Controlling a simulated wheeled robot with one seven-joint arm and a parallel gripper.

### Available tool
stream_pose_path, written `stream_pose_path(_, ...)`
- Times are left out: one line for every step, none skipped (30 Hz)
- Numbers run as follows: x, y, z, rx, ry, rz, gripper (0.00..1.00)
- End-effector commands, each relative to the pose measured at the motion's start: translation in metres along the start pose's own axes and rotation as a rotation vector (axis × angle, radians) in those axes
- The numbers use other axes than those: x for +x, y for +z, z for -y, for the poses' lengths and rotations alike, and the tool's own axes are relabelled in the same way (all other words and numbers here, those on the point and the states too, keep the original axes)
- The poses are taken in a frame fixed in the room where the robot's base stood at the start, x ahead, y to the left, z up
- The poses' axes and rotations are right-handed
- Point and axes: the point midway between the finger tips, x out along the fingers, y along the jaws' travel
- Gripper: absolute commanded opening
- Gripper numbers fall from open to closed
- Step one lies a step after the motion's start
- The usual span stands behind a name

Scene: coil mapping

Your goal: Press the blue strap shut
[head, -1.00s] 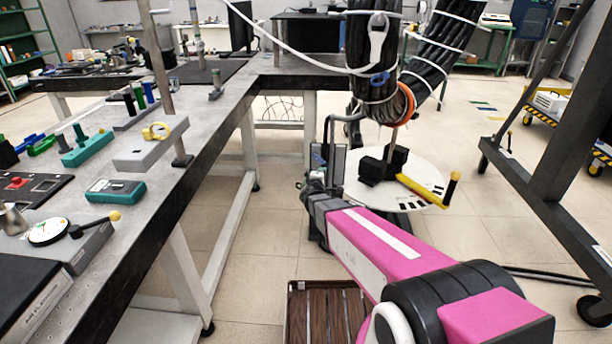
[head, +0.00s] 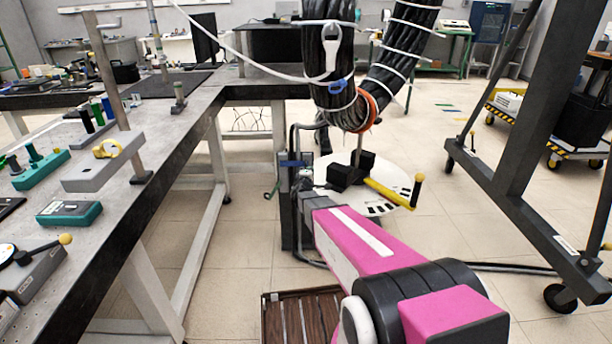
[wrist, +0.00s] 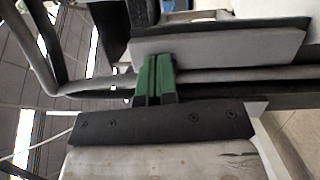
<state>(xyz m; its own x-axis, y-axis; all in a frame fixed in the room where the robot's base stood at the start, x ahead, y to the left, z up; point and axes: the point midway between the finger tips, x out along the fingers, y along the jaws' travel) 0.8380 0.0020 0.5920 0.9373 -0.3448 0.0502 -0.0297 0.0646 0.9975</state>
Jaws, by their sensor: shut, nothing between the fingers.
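The blue strap (head: 340,86) is a small band around the thick black cable bundle (head: 325,60) that hangs in a loop above the floor in the head view. I cannot tell whether its end is loose or fastened. My gripper shows in the wrist view (wrist: 155,80) as two green fingertips shut together with nothing between them. The strap cannot be made out in the wrist view.
A round white table (head: 385,203) with a black block and a yellow handle (head: 390,192) stands below the bundle. A grey workbench (head: 160,130) runs along the left. A dark frame on casters (head: 520,150) stands at right. A slatted wooden crate (head: 305,315) is on the floor.

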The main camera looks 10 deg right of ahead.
Motion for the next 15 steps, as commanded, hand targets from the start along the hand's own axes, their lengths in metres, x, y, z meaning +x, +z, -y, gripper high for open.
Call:
stream_pose_path(0.0044,0.0002,0.0006,0.000,0.000,0.000,0.00)
stream_pose_path(0.0059,0.0004,0.0006,0.000,0.000,0.000,0.00)
stream_pose_path(0.0076,0.0007,0.0006,0.000,0.000,0.000,0.00)
stream_pose_path(0.0088,0.0009,0.0007,0.000,0.000,0.000,0.00)
stream_pose_path(0.0098,0.0010,0.0007,0.000,0.000,0.000,0.00)
stream_pose_path(0.0110,0.0012,0.0007,0.000,0.000,0.000,0.00)
stream_pose_path(0.0117,0.0013,0.0007,0.000,0.000,0.000,0.00)
stream_pose_path(0.0123,0.0014,0.0007,0.000,0.000,0.000,0.00)
stream_pose_path(0.0128,0.0015,0.0007,0.000,0.000,0.000,0.00)
stream_pose_path(0.0132,0.0016,0.0007,0.000,0.000,0.000,0.00)
stream_pose_path(0.0135,0.0016,0.0006,0.000,0.000,0.000,0.00)
stream_pose_path(0.0136,0.0017,0.0006,0.000,0.000,0.000,0.00)
stream_pose_path(0.0137,0.0017,0.0006,0.000,0.000,0.000,0.00)
stream_pose_path(0.0138,0.0017,0.0006,0.000,0.000,0.000,0.00)
stream_pose_path(0.0138,0.0018,0.0006,0.000,0.000,0.000,0.00)
